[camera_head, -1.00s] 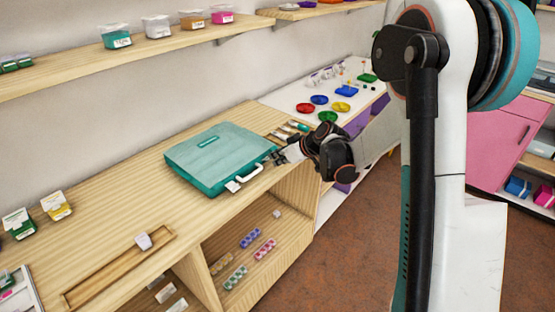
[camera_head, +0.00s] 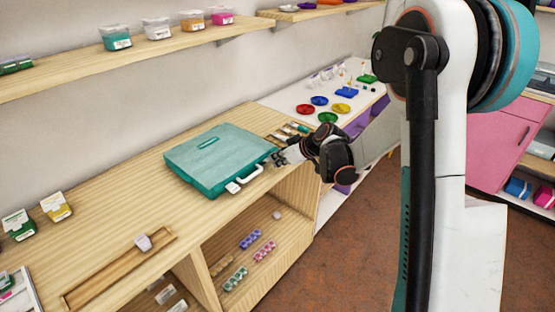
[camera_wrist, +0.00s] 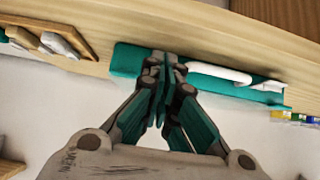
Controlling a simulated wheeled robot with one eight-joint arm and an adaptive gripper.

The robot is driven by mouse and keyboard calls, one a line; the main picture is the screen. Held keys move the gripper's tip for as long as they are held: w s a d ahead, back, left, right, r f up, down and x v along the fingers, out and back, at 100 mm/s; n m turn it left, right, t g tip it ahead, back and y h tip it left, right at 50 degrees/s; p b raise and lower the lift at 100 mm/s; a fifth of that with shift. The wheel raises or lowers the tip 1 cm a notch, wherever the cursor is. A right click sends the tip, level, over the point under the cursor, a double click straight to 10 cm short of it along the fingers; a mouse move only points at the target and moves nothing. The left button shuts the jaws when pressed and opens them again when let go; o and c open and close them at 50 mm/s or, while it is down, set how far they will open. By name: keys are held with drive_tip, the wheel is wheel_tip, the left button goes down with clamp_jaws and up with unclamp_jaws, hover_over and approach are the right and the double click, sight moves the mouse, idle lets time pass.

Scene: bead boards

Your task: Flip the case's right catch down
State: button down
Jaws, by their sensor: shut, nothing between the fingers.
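The teal case (camera_head: 215,150) lies closed on the wooden counter, with its white handle (camera_head: 246,178) on the front side. A white catch (camera_head: 233,187) shows left of the handle in the head view. My gripper (camera_head: 277,158) is at the front right corner of the case, beside the right end of the handle. In the wrist view the shut, empty fingertips (camera_wrist: 164,62) are at the case's edge (camera_wrist: 125,60), near one end of the handle (camera_wrist: 220,72). The right catch is hidden behind the fingers, so its position and any contact cannot be told.
Small items (camera_head: 298,127) lie on the counter just behind the case's right end. A wooden tray (camera_head: 120,268) holding a small light object lies at the front left. A shelf (camera_head: 140,58) runs along the wall above.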

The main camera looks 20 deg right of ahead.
drive_tip(key=shift+w, duration=0.15)
drive_tip(key=shift+w+a+f, duration=0.3)
drive_tip(key=shift+w+a, duration=0.1)
drive_tip(key=shift+w, duration=0.1)
drive_tip(key=shift+r, duration=0.1)
idle(0.3)
drive_tip(key=shift+w+a+r, duration=0.15)
drive_tip(key=shift+a+r, duration=0.05)
drive_tip(key=shift+r, duration=0.2)
drive_tip(key=r, duration=0.1)
drive_tip(key=r+p, duration=0.1)
drive_tip(key=w+r+p, duration=0.1)
drive_tip(key=shift+a+r, duration=0.2)
drive_tip(key=shift+a, duration=0.1)
drive_tip(key=s+d+p, duration=0.2)
drive_tip(key=s+d, duration=0.3)
drive_tip(key=s, duration=0.3)
drive_tip(key=shift+d, duration=0.3)
drive_tip(key=shift+s+r, duration=0.1)
drive_tip(key=shift+r, duration=0.05)
